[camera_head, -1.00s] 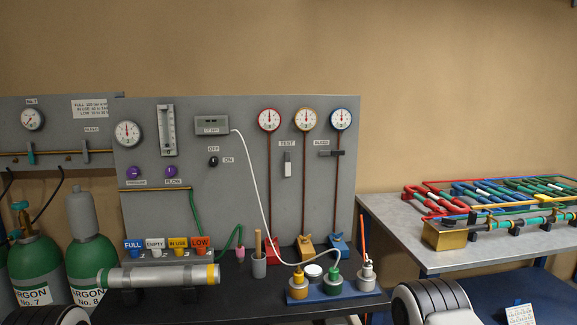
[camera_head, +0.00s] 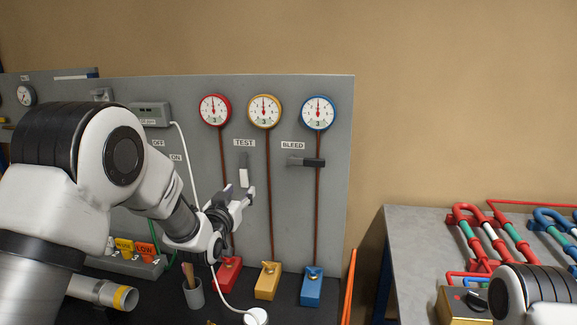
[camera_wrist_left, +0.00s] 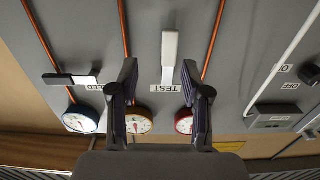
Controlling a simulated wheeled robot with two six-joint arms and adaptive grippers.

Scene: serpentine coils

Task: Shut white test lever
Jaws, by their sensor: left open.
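The white test lever (camera_head: 244,176) is on the grey panel under the TEST label, between the red-gauge pipe and the yellow-gauge pipe. It points straight down, in line with its grey upper part. In the left wrist view the lever (camera_wrist_left: 169,48) shows upside down, beyond and between the fingers. My left gripper (camera_head: 245,195) is open, just below and in front of the lever's lower end in the head view. The wrist view shows the left gripper (camera_wrist_left: 160,85) with nothing between its fingers. My right gripper is out of view.
The black bleed lever (camera_head: 307,161) lies sideways to the right. Red, yellow and blue gauges (camera_head: 264,111) sit above. Red, yellow and blue blocks (camera_head: 267,281) stand below on the bench. A white hose (camera_head: 190,160) hangs left of the lever. A table with coloured coils (camera_head: 420,230) is at right.

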